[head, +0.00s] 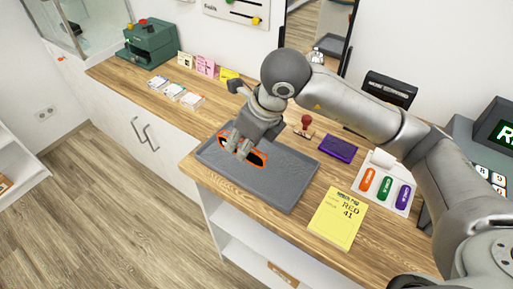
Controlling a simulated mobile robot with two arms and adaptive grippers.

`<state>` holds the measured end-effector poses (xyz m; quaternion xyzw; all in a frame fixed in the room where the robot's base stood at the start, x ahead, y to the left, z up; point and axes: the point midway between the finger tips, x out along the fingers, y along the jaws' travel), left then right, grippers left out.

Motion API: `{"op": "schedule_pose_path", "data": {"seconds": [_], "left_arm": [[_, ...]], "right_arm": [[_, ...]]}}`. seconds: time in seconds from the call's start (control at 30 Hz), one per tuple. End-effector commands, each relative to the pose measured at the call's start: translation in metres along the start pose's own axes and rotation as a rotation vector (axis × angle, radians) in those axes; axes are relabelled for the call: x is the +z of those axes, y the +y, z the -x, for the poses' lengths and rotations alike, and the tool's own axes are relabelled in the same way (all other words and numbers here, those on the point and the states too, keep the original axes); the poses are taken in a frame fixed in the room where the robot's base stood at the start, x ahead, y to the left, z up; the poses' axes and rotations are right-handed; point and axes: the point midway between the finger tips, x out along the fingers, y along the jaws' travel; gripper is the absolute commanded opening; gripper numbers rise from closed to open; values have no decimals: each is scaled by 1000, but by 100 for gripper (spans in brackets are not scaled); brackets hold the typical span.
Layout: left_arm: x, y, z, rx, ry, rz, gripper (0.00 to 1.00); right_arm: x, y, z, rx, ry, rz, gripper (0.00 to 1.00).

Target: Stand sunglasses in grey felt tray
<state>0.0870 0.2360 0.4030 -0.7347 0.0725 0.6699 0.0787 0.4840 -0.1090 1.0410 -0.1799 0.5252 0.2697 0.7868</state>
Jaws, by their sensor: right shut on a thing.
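The grey felt tray (265,187) lies flat on the wooden counter at the middle of the head view. The sunglasses, with orange frames and dark lenses (257,159), are at the tray's upper left part. My right gripper (238,151) reaches down over the tray from above and is shut on the sunglasses. Its fingers hide the middle of them. I cannot tell whether they touch the tray floor. My left gripper is not in view.
A yellow notepad (338,217) lies right of the tray. A purple pad (338,148), a red-handled stamp (305,124) and a white holder with coloured items (386,186) are behind it. Card stacks (176,92) and a green machine (151,42) stand farther left.

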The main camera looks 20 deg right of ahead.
Motion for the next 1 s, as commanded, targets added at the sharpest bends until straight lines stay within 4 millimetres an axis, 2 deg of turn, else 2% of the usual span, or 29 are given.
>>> {"op": "schedule_pose_path", "data": {"seconds": [0.03,0.2,0.53,0.73,1.0], "left_arm": [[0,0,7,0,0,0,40],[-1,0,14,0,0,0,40],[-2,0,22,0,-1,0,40],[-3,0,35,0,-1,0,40],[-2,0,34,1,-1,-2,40]], "right_arm": [[-3,-12,-5,0,7,-7,14],[-13,-35,-34,1,5,-3,14],[-23,-57,-61,0,5,-1,14],[-31,-54,-83,2,2,1,14],[-32,-54,-87,1,-1,2,14]]}}
